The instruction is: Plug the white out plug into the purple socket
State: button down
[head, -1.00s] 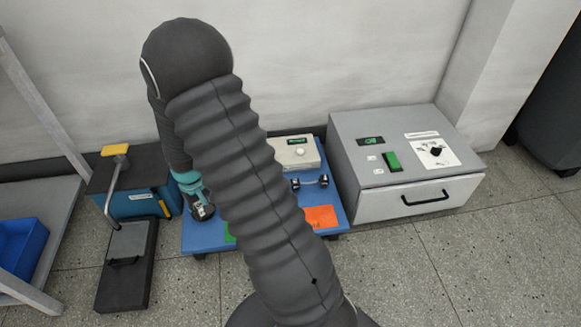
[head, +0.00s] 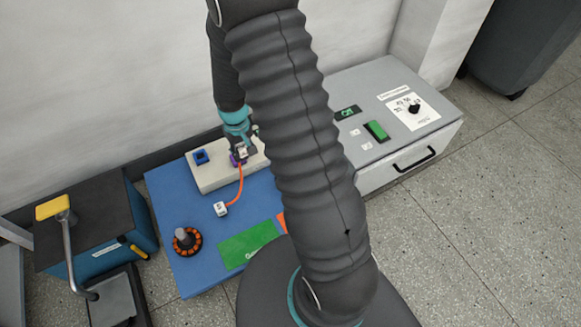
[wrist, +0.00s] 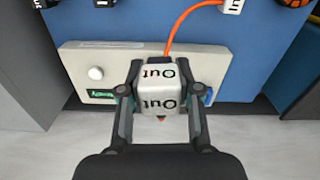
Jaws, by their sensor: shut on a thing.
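My gripper (head: 241,150) is over the pale control box in the head view. In the wrist view my gripper (wrist: 160,105) is shut on a white plug (wrist: 158,78) marked "Out", its lettering upside down there. An orange cable runs from it to a second white plug lying on the blue bench (head: 221,209). The purple socket (head: 234,160) on the box shows just under the gripper in the head view; the plug hides it in the wrist view. The held plug is at the socket; I cannot tell whether it is seated.
A blue socket (head: 201,156) sits left of the purple one on the pale box (head: 211,178). An orange-and-black hub motor (head: 187,241) stands on the bench near a green mat (head: 247,242). A grey cabinet (head: 393,115) is on the right, a lever press (head: 62,208) on the left.

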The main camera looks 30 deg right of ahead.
jog(key=s+d+f+n+b, duration=0.25)
jog(key=s+d+n, duration=0.2)
jog(key=n, duration=0.45)
jog(key=s+d+f+n+b, duration=0.1)
jog(key=s+d+f+n, duration=0.3)
jog(key=n, duration=0.4)
jog(key=w+a, duration=0.2)
jog(key=w, duration=0.4)
jog(key=w+a+p, duration=0.1)
jog(key=w+a, duration=0.2)
jog(key=w, duration=0.3)
jog(key=w+a+p, duration=0.1)
jog(key=w+a, duration=0.2)
jog(key=w, duration=0.3)
jog(key=shift+w+a+f, duration=0.2)
jog(key=shift+w+f, duration=0.05)
jog(key=shift+w, duration=0.05)
jog(key=shift+f+b, duration=0.4)
jog(key=shift+f, duration=0.2)
jog(key=shift+f+b, duration=0.6)
jog(key=shift+f, duration=0.3)
jog(key=shift+f, duration=0.1)
jog(key=shift+f+b, duration=0.5)
